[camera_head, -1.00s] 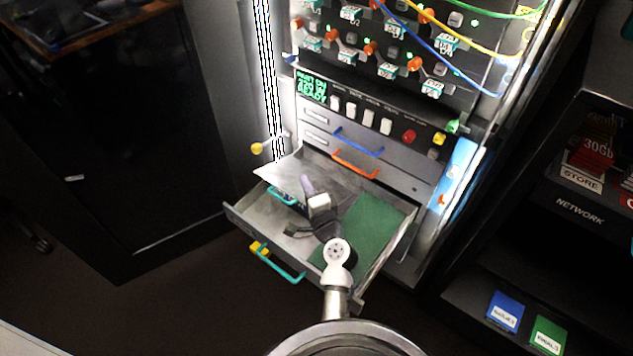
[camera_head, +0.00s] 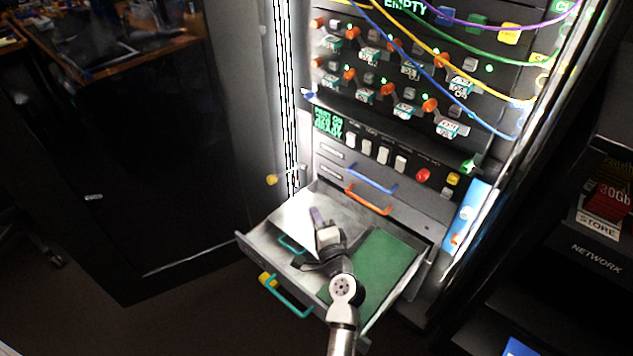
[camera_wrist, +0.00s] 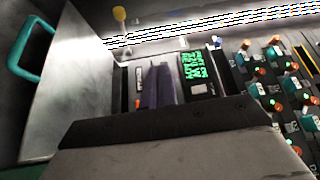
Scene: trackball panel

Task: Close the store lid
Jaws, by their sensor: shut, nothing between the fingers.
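The store lid is a bare metal panel (camera_head: 296,213) with a small teal handle (camera_head: 290,243). It lies over the left part of the pulled-out bottom drawer (camera_head: 255,250); whether it is fully flat I cannot tell. In the wrist view the lid (camera_wrist: 75,85) fills the left side, with its teal handle (camera_wrist: 30,48). My gripper (camera_head: 316,214) is over the lid, its purple-grey fingers together and empty. The fingers (camera_wrist: 158,85) also show in the wrist view. My wrist hides part of the lid's right side, and contact is unclear.
A green panel (camera_head: 385,262) fills the drawer's right part. The drawer front has a larger teal handle (camera_head: 290,300) and a yellow piece (camera_head: 267,280). Blue (camera_head: 372,180) and orange (camera_head: 367,200) drawer handles are above. A yellow-knobbed lever (camera_head: 272,180) sticks out at left.

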